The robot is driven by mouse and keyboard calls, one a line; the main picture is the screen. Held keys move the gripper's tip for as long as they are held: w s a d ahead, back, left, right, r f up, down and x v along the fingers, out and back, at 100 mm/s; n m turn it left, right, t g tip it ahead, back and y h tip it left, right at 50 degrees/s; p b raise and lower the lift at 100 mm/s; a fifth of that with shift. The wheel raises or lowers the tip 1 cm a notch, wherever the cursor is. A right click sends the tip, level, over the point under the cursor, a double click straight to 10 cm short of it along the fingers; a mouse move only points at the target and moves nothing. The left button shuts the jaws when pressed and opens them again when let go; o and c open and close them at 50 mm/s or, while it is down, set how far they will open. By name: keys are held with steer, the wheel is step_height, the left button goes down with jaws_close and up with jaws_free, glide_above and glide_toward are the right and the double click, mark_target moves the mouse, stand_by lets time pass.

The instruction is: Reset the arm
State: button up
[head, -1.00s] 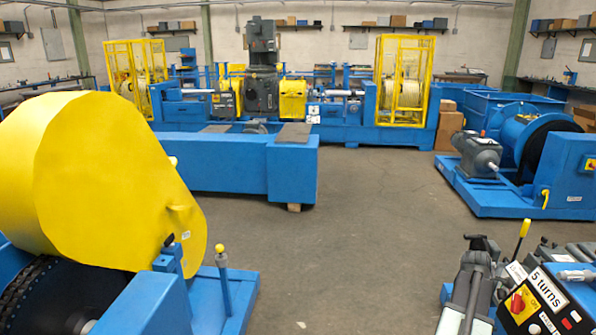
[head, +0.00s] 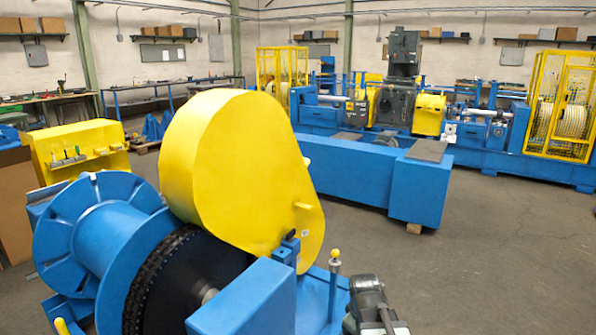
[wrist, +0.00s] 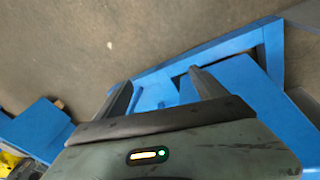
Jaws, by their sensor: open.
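My gripper (wrist: 161,77) shows in the wrist view with its two dark fingers apart. Nothing is seen held between them. Beyond the fingers are a blue frame (wrist: 265,45) and grey floor. In the head view a dark grey part (head: 370,305) at the bottom edge looks like part of my arm; the fingers cannot be made out there. The chain drive stands close in front, with a yellow guard (head: 235,165), a dark chain wheel (head: 190,280) and a blue drum (head: 110,235).
A lever with a yellow knob (head: 334,275) stands right of the guard. A long blue bench (head: 370,180) and a machine with yellow cages (head: 560,100) stand behind. A yellow tool rack (head: 80,150) is at left. Open floor (head: 500,260) lies at right.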

steer(key=s+a+m+g, duration=0.3)
steer(key=s+m, duration=0.5)
step_height(320, 180, up, 13)
steer(key=p, duration=1.4)
steer(key=shift+d+r+y, duration=0.15)
steer(key=shift+d+y, duration=0.1)
steer(key=shift+y, duration=0.15)
steer(key=shift+w, duration=0.1)
